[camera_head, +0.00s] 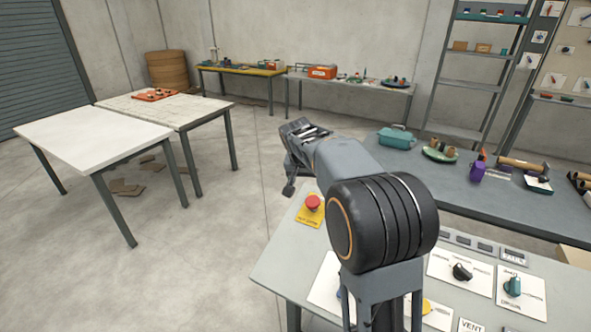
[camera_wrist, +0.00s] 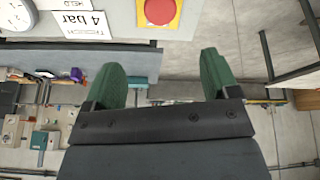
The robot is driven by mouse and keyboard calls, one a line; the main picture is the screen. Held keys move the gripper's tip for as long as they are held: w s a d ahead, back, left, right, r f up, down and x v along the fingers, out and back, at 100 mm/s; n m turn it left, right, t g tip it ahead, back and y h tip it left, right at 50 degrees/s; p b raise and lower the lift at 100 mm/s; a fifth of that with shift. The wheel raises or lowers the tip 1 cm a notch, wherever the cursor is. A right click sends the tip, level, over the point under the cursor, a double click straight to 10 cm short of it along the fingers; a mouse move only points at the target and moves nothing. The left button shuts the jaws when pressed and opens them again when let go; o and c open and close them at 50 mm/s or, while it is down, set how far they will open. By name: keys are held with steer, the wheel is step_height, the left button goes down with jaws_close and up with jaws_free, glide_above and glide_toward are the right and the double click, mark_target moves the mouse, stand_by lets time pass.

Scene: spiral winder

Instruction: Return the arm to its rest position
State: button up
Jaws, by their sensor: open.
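My arm reaches up and forward over the grey control bench (camera_head: 272,262) in the head view. Beyond the fingertips lie the bench edge and the concrete floor. The red emergency button (camera_head: 313,202) on its yellow base sits on the bench, left of my arm, and also shows in the wrist view (camera_wrist: 160,10).
Right of my arm, a dark knob (camera_head: 462,271) and a teal knob (camera_head: 514,285) stand on white plates. Behind is a grey table with a teal box (camera_head: 396,138) and a purple mug (camera_head: 477,171). A white table (camera_head: 90,138) stands left.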

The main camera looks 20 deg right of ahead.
steer(key=s+a+f+n+y, duration=0.1)
steer(key=s+a+n, duration=0.2)
steer(key=s, duration=1)
steer(key=s+a+f+n+t+y, duration=0.1)
steer(key=s+a, duration=0.4)
steer(key=s, duration=0.7)
steer(key=shift+s+f+n+y, duration=0.15)
steer(key=shift+s+n+y, duration=0.35)
steer(key=shift+n, duration=0.7)
